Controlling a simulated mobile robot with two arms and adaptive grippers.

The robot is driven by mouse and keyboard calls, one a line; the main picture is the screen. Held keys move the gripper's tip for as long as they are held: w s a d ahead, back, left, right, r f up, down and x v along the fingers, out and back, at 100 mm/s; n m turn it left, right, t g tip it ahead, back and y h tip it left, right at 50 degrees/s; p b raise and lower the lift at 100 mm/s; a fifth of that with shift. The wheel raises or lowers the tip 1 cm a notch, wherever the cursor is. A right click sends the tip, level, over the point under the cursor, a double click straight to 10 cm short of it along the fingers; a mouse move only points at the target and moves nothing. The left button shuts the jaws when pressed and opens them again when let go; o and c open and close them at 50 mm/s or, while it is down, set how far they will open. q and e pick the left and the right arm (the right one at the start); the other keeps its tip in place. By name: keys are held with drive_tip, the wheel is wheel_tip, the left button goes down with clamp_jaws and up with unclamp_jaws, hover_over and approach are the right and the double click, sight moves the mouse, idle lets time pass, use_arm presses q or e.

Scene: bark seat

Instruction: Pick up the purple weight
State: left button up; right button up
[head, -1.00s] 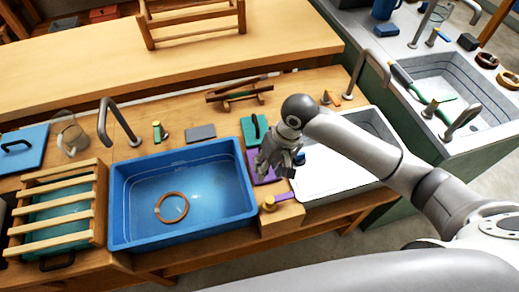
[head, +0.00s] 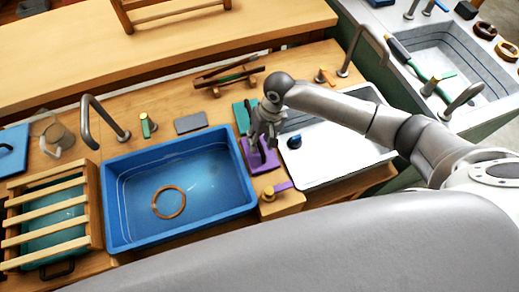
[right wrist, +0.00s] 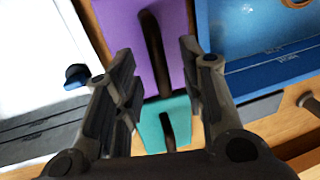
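The purple weight (head: 245,148) is a flat purple slab with a dark handle, lying on the wooden counter between the blue basin and the white sink. In the right wrist view, the purple weight (right wrist: 118,30) fills the top middle. My right gripper (head: 260,146) is over it in the head view and hides part of it. In the right wrist view, my right gripper (right wrist: 157,62) is open, its fingers on either side of the dark handle's line. I cannot tell how far above the handle they are. My left gripper is not in view.
A teal weight (head: 240,116) with a dark handle lies just behind the purple one. The blue basin (head: 125,205) is close on the left, the white sink (head: 325,165) close on the right. A wooden block (head: 283,205) with a purple-handled tool is in front.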

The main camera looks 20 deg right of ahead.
wheel_tip(320, 180, down, 2)
drive_tip(key=shift+a, duration=0.15)
drive_tip(key=shift+f, duration=0.25)
drive_tip(key=shift+a, duration=0.1)
drive_tip(key=shift+c, duration=1.8)
clamp_jaws()
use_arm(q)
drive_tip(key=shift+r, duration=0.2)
